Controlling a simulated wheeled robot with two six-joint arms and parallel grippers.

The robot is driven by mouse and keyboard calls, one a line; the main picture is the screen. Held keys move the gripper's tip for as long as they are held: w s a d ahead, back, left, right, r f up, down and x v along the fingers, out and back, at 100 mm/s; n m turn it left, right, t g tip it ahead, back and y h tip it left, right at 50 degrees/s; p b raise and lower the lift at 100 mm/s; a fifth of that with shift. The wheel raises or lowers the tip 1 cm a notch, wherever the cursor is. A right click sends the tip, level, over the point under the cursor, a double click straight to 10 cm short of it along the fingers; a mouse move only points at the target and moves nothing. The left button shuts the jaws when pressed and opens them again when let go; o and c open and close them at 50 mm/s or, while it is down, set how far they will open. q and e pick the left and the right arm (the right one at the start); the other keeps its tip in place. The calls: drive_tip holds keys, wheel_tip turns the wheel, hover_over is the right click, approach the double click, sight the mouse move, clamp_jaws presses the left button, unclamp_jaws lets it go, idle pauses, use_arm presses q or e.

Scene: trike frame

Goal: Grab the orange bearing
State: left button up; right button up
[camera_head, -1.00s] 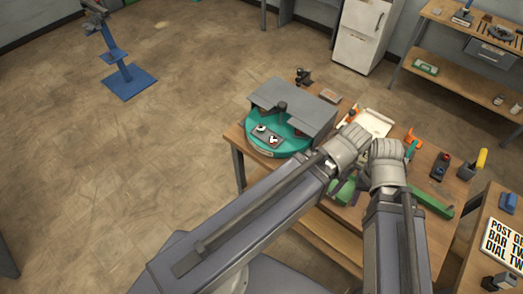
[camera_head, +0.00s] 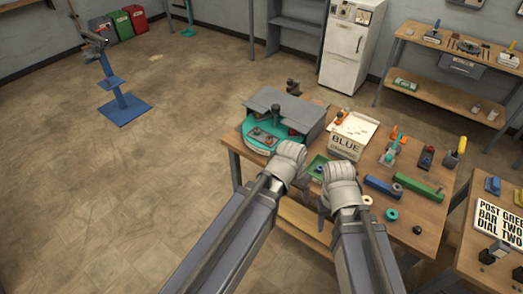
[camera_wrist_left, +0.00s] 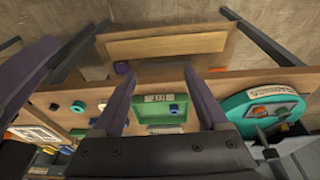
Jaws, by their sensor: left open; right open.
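No ring is clearly identifiable as the orange bearing. Small rings lie on the workbench (camera_head: 432,220) in the head view: a pale yellowish one (camera_head: 367,199), a teal one (camera_head: 392,214) and a dark one (camera_head: 417,230). The left wrist view shows a teal ring (camera_wrist_left: 78,107), a small yellow one (camera_wrist_left: 102,107) and a blue one (camera_wrist_left: 175,108) in the green tray (camera_wrist_left: 150,128). My left gripper (camera_head: 290,158) is above the bench's front; its open, empty fingers (camera_wrist_left: 160,75) frame the tray. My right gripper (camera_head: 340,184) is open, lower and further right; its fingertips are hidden.
A teal round stand (camera_head: 258,143) under a grey cover (camera_head: 285,108) occupies the bench's left end. A box marked BLUE (camera_head: 346,146) stands behind the grippers. Blue (camera_head: 381,187) and green (camera_head: 420,187) blocks lie right. Some bench surface at front right is clear.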

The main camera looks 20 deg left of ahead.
use_arm(q)
drive_tip(key=w+a+f+t+h+b, duration=0.2)
drive_tip(key=w+a+f+t+b, duration=0.15)
drive_tip(key=w+b, duration=0.35)
drive_tip(key=n+t+y+b, duration=0.2)
drive_tip(key=n+t+b, duration=0.1)
drive_tip(key=t+b, duration=0.55)
approach(270, 137)
drive_tip(key=shift+g, duration=0.4)
drive_tip(key=shift+r+b+x, duration=0.2)
drive_tip(key=shift+b+x, duration=1.7)
drive_tip(key=shift+x, duration=1.75)
drive_tip(key=shift+r, duration=0.1)
clamp_jaws()
